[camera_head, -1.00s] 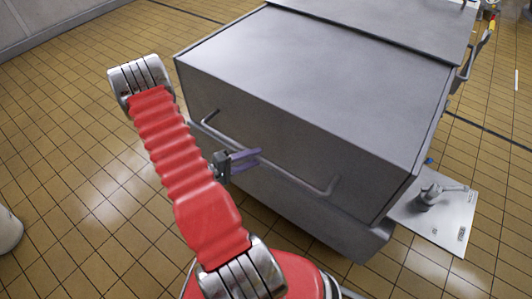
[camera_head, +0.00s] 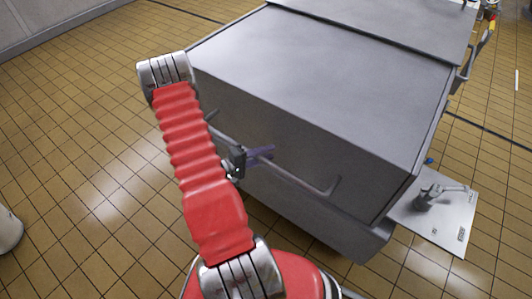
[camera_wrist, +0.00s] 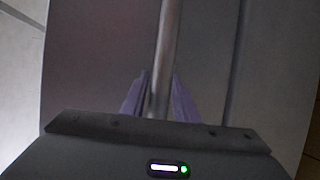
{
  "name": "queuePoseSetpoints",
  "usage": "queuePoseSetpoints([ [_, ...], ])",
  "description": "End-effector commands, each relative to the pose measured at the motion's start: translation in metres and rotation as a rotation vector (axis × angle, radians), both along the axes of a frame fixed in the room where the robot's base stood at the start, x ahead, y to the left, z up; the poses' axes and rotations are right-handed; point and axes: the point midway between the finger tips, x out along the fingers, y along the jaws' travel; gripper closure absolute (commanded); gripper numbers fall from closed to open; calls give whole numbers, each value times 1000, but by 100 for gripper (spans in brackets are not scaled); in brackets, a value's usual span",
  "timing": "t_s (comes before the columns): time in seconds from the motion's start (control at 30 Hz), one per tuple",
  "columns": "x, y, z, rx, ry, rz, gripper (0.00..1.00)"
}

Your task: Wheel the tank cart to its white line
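The tank cart is a large grey metal box (camera_head: 310,85) with a flat top, filling the middle and right of the head view. A bent tube handle (camera_head: 325,189) runs across its near side. My gripper (camera_head: 265,153) is at the left-middle part of this handle, its purple fingers pointing at the cart side. In the wrist view the handle bar (camera_wrist: 169,35) runs between the two fingers of my gripper (camera_wrist: 160,85), with a narrow gap seen at the left finger. The fingers look open around the bar. A short white line (camera_head: 516,80) shows on the floor at far right.
A pale plate (camera_head: 452,228) with a grey fitting juts out at the cart's right. A white rounded object (camera_head: 8,230) stands at the left edge. A grey wall (camera_head: 50,20) is at upper left. The tiled floor (camera_head: 80,130) left of the cart is clear.

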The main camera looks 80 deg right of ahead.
Motion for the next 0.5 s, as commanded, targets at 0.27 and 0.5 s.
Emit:
queuePoseSetpoints([
  [0.27, 0, 0, 0, 1, -1, 0, 92],
  [0.5, 0, 0, -1, 2, -1, 0, 100],
])
